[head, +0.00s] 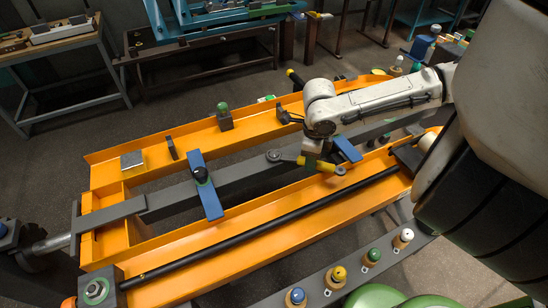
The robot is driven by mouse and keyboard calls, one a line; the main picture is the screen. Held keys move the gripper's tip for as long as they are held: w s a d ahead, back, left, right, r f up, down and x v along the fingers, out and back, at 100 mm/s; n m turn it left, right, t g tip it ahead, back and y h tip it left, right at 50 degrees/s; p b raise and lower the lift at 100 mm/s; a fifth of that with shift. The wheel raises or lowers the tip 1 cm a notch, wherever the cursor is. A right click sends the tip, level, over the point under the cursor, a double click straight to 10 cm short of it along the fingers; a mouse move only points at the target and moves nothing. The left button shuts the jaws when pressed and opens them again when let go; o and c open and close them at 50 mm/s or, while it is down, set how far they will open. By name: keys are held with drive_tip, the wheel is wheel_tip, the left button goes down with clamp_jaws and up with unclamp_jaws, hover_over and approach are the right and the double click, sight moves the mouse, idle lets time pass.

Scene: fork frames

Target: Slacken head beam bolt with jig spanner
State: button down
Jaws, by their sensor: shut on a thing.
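The jig spanner (324,166) has a yellow grip and a grey shank with a ring at its left end. My gripper (310,160) is shut on it, seen from above and partly hidden by my wrist. The left ring (274,155) lies over the grey head beam (240,174). I cannot tell whether it is seated around a bolt, as no bolt head shows clearly there. A small round end shows at the spanner's right. The beam runs lengthwise between the rails of the orange frame (200,253).
A blue cross bar (206,186) with a black knob crosses the beam to the left. Another blue bar (346,149) sits close right of my gripper. A black rod (260,227) lies along the near rail. Coloured knobs (338,273) stand on a grey rail in front.

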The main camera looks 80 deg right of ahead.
drive_tip(key=shift+a+r+p, duration=0.1)
drive_tip(key=shift+a+p, duration=0.05)
drive_tip(key=shift+p, duration=0.45)
idle(0.6)
drive_tip(key=shift+r+p, duration=1.05)
drive_tip(key=shift+p, duration=1)
idle(1.7)
drive_tip(key=shift+r, duration=0.25)
drive_tip(key=shift+r+p, duration=0.35)
drive_tip(key=shift+p, duration=0.25)
drive_tip(key=shift+r+p, duration=0.9)
drive_tip(key=shift+r, duration=0.05)
wheel_tip(320, 180, up, 2)
drive_tip(key=shift+r+p, duration=0.15)
drive_tip(key=shift+p, duration=1.05)
drive_tip(key=shift+r, duration=0.75)
